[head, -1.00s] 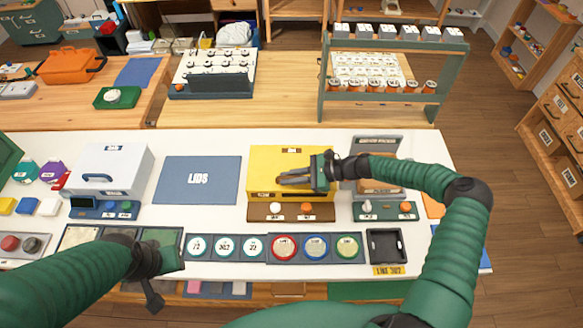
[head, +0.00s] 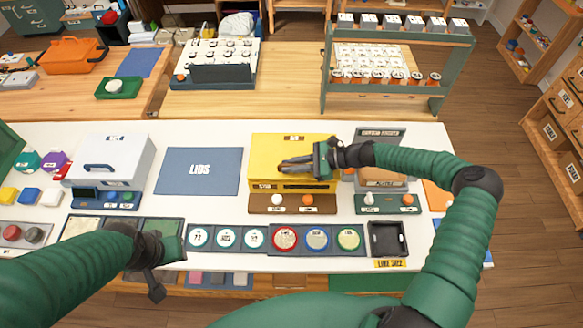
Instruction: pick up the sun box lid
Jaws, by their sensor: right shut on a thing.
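The yellow box (head: 263,160) stands on the white table behind a brown base with two knobs. Its yellow lid (head: 318,142) is on top, with a small label at the back edge. My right gripper (head: 297,166) reaches in from the right and is shut at the middle of the lid, where the handle would be; its fingers hide the grip. I see no clear gap between lid and box. My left gripper (head: 160,270) hangs low at the left, over the front of the table, away from the box; its finger opening is unclear.
A blue LIDS mat (head: 198,171) lies bare left of the yellow box. A white box (head: 110,160) with a handle stands further left. A grey box (head: 380,172) stands close on the right. Round dials (head: 285,238) line the front, beside a black tray (head: 388,239).

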